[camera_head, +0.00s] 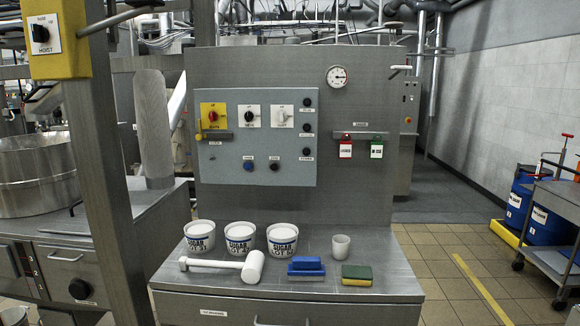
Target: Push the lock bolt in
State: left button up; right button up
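The grey control panel (256,180) is mounted on a metal back wall. At its upper left is a yellow switch plate (208,108) with a red rotary knob. Just below the plate is a dark horizontal bar with a small yellow end at its left, which looks like the lock bolt (217,135). It is too small to tell how far the bolt is in. Neither of my grippers shows in the head view.
Below the panel, a metal worktop (390,287) holds several things: three sugar pots (239,238), a white mallet (228,265), a blue block (306,267), a sponge (357,275) and a small cup (340,246). A steel post (103,170) stands left of the worktop.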

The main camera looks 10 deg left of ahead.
aim_at(198, 137)
jog(key=i+j, duration=0.15)
jog(key=j, duration=0.35)
jog(key=i+j, duration=0.1)
jog(key=j, duration=0.35)
jog(key=i+j, duration=0.15)
jog(key=j, duration=0.35)
jog(key=i+j+z, duration=0.1)
jog(key=j, duration=0.35)
jog(key=i+j, duration=0.15)
jog(key=j, duration=0.35)
jog(key=i+j, duration=0.1)
jog(key=j, duration=0.4)
jog(key=i+j, duration=0.1)
jog(key=j, duration=0.35)
jog(key=i+z, duration=0.05)
